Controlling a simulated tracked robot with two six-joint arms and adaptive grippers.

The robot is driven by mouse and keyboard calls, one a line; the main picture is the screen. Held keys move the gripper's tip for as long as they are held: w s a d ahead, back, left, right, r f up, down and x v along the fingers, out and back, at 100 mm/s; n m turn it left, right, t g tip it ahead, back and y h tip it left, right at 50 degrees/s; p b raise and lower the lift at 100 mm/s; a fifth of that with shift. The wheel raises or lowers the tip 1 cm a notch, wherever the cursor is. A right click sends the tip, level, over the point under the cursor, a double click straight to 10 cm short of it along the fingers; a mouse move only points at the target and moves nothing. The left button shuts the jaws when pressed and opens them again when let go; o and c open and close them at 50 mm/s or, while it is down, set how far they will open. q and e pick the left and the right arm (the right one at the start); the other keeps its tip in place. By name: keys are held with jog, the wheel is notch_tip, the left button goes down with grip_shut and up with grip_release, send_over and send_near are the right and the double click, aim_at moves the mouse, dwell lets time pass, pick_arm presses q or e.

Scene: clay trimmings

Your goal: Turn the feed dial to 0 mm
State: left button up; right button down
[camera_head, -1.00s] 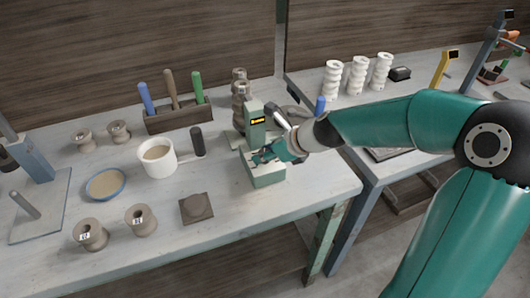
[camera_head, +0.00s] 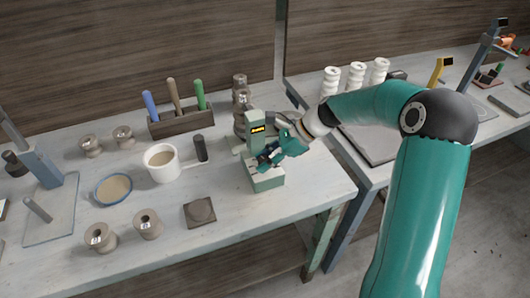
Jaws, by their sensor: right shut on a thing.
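A small pale green device (camera_head: 267,182) with a lit amber display (camera_head: 257,129) stands near the right end of the near bench. The display's reading is too small to make out. My right gripper (camera_head: 270,156) is at the front of this device, just below the display, with its fingers shut on a part there. That part, which appears to be the feed dial, is mostly hidden by the fingers, so its setting cannot be read. My left gripper is not in view.
A white mug (camera_head: 161,164), a dark upright cylinder (camera_head: 200,148) and a brown square plate (camera_head: 199,212) stand left of the device. A tool rack (camera_head: 181,123) and stacked brown spools (camera_head: 240,98) are behind. The bench front right of the plate is clear.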

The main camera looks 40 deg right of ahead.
jog(key=n+g+p, duration=0.1)
jog(key=n+g+y+p, duration=0.1)
jog(key=n+p, duration=0.1)
jog(key=shift+w+r+n+g, duration=0.1)
jog(key=shift+r+n+g, duration=0.1)
jog(key=shift+n+g, duration=0.1)
jog(key=shift+f+n+g+p, duration=0.15)
jog(key=shift+n+g+p, duration=0.95)
jog(key=shift+n, duration=0.3)
jog(key=shift+d, duration=0.1)
jog(key=c, duration=0.8)
grip_release()
jog(key=shift+o, duration=0.2)
